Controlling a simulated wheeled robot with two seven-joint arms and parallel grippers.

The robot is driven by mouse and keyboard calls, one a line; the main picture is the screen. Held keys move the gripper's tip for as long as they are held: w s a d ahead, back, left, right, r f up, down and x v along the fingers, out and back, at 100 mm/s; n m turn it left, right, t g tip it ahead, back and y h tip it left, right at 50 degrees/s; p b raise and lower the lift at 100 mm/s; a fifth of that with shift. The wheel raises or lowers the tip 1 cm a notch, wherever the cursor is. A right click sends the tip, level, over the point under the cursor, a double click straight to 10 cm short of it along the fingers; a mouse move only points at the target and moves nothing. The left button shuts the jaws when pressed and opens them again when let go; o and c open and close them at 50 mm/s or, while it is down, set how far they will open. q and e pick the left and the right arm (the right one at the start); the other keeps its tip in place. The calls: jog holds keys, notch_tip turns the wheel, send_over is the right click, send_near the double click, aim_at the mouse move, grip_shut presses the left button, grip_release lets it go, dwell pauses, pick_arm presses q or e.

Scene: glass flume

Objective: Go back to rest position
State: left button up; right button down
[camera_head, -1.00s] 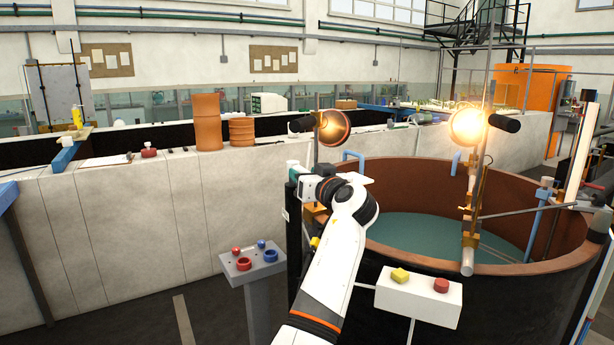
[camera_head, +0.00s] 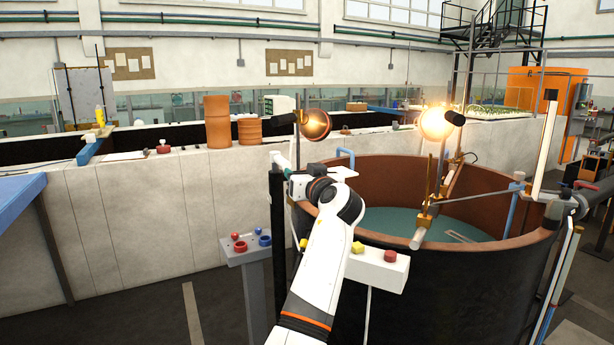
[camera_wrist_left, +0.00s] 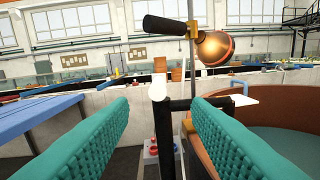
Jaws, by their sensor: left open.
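My left arm reaches forward in the head view. Its gripper (camera_head: 282,160) is beside the near left rim of the round tank (camera_head: 410,258), largely hidden behind my wrist. In the left wrist view my two teal fingers (camera_wrist_left: 160,105) are wide apart, with nothing held. A dark post with a white round top (camera_wrist_left: 158,88) shows in the gap between them; I cannot tell how far beyond the fingertips it stands. My right gripper is not in view.
A pedestal with red and blue buttons (camera_head: 246,248) and a white box with yellow and red buttons (camera_head: 376,264) stand near my arm. Two lamps (camera_head: 316,124) (camera_head: 436,122) hang over the tank. A blue tabletop (camera_head: 18,205) is at left. Floor at lower left is clear.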

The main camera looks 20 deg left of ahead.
pick_arm(q)
jog(key=s+a+f+m+g+h, duration=0.1)
jog(key=s+a+f, duration=0.15)
jog(key=f, duration=0.75)
jog(key=s+a+f+g+h, duration=0.15)
jog(key=s+f, duration=0.25)
jog(key=f, duration=0.5)
jog(key=s+f+m+g+h, duration=0.2)
jog(key=s+f+h, duration=0.1)
jog(key=s+f, duration=1.05)
jog(key=s+d+f+m+g+h, duration=0.2)
jog(key=s+d+f, duration=0.15)
jog(key=s, duration=0.65)
jog(key=s+d+f+m+g+h, duration=0.2)
jog(key=s+f, duration=0.2)
jog(key=s, duration=0.6)
jog(key=s+d+f+m+g+h, duration=0.2)
jog(key=s+f, duration=0.1)
jog(key=s, duration=0.7)
notch_tip(320, 180, down, 26)
jog(key=s, duration=0.1)
jog(key=s+a+f+g, duration=0.2)
jog(key=s+f, duration=1.4)
jog(key=shift+s+a+m, duration=0.15)
jog(key=shift+s+m, duration=0.15)
jog(key=shift+s, duration=0.1)
